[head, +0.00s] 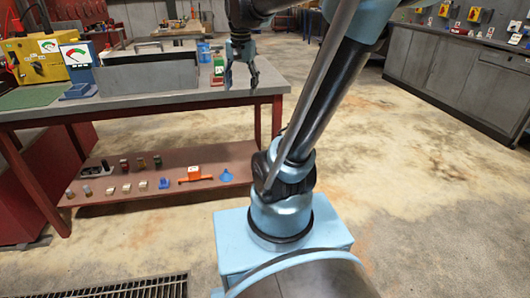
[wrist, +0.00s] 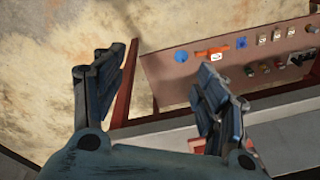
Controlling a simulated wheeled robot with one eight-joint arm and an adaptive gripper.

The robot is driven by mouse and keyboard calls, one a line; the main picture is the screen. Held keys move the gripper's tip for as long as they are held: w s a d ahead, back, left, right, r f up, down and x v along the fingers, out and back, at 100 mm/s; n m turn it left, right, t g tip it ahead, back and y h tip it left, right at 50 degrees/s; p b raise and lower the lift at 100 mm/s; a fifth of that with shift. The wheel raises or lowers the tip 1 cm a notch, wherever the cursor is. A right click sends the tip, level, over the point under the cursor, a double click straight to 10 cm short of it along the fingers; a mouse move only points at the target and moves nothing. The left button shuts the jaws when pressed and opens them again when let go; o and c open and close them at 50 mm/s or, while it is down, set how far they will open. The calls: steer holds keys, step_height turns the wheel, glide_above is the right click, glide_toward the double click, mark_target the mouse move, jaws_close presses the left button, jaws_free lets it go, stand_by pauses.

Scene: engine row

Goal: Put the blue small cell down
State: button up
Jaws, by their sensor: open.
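My gripper (head: 241,76) is open and hangs by the right end of the workbench (head: 250,90). In the wrist view its two fingers (wrist: 165,62) stand wide apart with nothing held between them. No blue cell is in the gripper. A small blue block (head: 165,183) sits on the lower shelf and also shows in the wrist view (wrist: 241,43). I cannot tell whether it is the blue small cell. A green and red item (head: 218,70) stands on the bench just left of the gripper.
A grey panel box (head: 148,76) and a yellow meter unit (head: 38,60) stand on the bench. The floor to the right is clear.

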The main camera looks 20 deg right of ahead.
steer(key=s+d+f+n, duration=0.2)
steer(key=s+f+n, duration=0.1)
steer(key=s+f, duration=0.5)
steer(key=s+d+f+n, duration=0.2)
steer(key=s+f+n, duration=0.1)
steer(key=s+f, duration=0.5)
steer(key=shift+s+d+f+t, duration=0.25)
steer(key=shift+s+f+t, duration=0.15)
steer(key=shift+f, duration=0.5)
steer(key=shift+w+f, duration=0.2)
steer(key=shift+w, duration=0.25)
